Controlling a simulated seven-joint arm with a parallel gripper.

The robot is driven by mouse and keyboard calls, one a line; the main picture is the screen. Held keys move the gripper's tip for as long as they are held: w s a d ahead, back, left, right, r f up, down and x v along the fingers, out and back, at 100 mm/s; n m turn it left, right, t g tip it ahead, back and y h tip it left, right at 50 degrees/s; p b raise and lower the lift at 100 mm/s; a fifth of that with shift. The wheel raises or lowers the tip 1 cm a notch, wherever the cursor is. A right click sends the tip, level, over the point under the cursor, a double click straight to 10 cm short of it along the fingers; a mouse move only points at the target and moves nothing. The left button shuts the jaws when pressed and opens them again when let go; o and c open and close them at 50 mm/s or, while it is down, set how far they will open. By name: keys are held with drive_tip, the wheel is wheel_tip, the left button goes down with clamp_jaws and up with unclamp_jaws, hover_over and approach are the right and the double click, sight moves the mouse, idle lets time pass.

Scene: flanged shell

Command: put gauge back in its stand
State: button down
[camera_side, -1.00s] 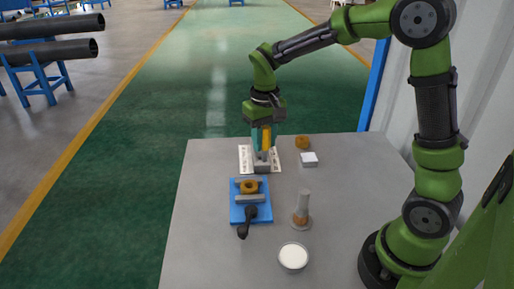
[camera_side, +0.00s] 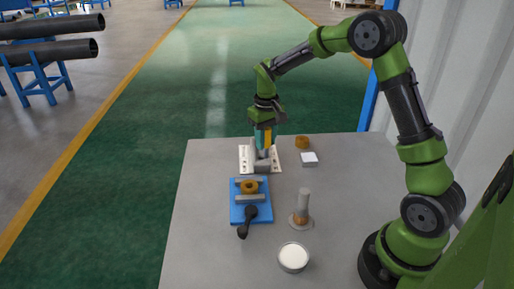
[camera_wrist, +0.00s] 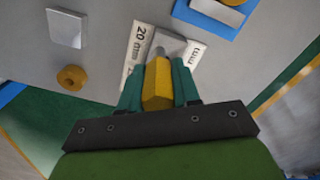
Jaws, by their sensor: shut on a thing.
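My gripper (camera_side: 264,146) points down over the far part of the table. Its teal fingers are shut on the gauge, whose yellow six-sided handle (camera_wrist: 157,84) sits between them in the wrist view; the handle also shows in the side view (camera_side: 267,137). The gauge's grey tip (camera_wrist: 159,53) points at the grey block of the stand (camera_side: 262,166). This block lies on a white plate marked "20 mm" (camera_wrist: 138,46). The fingers hide part of the block, and I cannot tell whether the tip is inside it or just above.
A blue fixture (camera_side: 238,213) holds a brass ring (camera_side: 249,187) between grey jaws, with a black handle (camera_side: 246,222) in front. A flanged grey post (camera_side: 303,203), a white-topped round dish (camera_side: 293,257), a pale square block (camera_side: 309,159) and a brass nut (camera_side: 302,142) stand to the right.

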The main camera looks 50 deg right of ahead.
drive_tip(key=shift+w+d+f, duration=0.15)
drive_tip(key=shift+w+f, duration=0.45)
drive_tip(key=shift+f, duration=0.35)
drive_tip(key=shift+w+d+f, duration=0.1)
drive_tip(key=shift+w+f, duration=0.45)
drive_tip(key=shift+f, duration=0.35)
drive_tip(key=shift+f, duration=0.15)
drive_tip(key=c, duration=0.8)
unclamp_jaws()
